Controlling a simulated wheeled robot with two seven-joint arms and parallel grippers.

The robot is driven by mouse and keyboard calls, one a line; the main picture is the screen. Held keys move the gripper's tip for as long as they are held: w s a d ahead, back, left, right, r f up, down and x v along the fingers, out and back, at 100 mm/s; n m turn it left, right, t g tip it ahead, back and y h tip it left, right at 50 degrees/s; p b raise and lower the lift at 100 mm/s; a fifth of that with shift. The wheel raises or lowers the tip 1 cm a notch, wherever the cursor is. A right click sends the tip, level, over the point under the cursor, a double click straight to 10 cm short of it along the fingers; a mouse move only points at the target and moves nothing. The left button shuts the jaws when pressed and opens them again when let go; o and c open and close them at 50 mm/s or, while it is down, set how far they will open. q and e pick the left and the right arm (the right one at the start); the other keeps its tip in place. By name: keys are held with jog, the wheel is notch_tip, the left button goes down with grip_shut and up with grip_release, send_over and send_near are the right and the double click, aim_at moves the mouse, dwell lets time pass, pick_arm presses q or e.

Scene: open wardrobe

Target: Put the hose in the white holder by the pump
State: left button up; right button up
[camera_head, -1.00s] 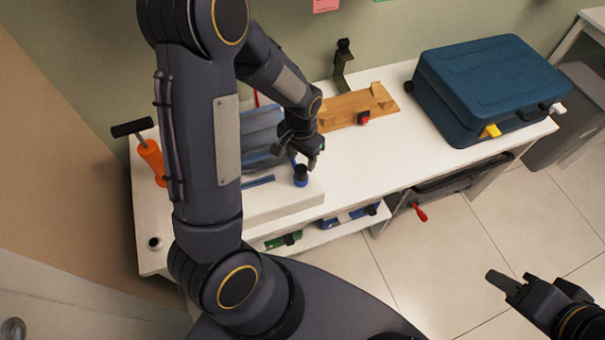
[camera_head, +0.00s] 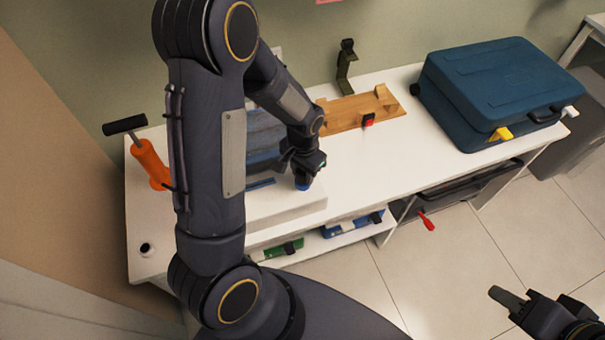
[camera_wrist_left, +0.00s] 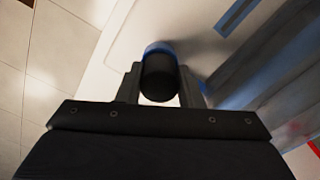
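The orange pump (camera_head: 152,166) with a black T-handle stands at the left of the white table. A small white ring with a dark hole (camera_head: 146,249), which looks like the white holder, is in front of it. A short black cylinder with a blue collar stands on a white block; it shows in the left wrist view (camera_wrist_left: 159,76). No long hose is clearly visible. My left gripper (camera_head: 304,172) is down over this cylinder, with a finger on either side; whether they press on it is unclear. My right gripper (camera_head: 508,302) is away over the floor; its opening is unclear.
The white block (camera_head: 285,212) carries a grey-blue object (camera_head: 262,140), partly hidden by my left arm. A wooden board (camera_head: 345,112) and a blue case (camera_head: 495,90) stand farther right. A lower shelf holds green (camera_head: 280,250) and blue (camera_head: 345,227) items. The table's middle is clear.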

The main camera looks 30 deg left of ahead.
pick_arm(q)
grip_shut()
jog(key=shift+c, duration=0.8)
grip_release()
jog(key=c, duration=0.4)
jog(key=shift+r+p, duration=0.95)
jog(key=shift+r, duration=0.4)
jog(key=shift+r+p, duration=1.35)
jog(key=shift+r, duration=0.5)
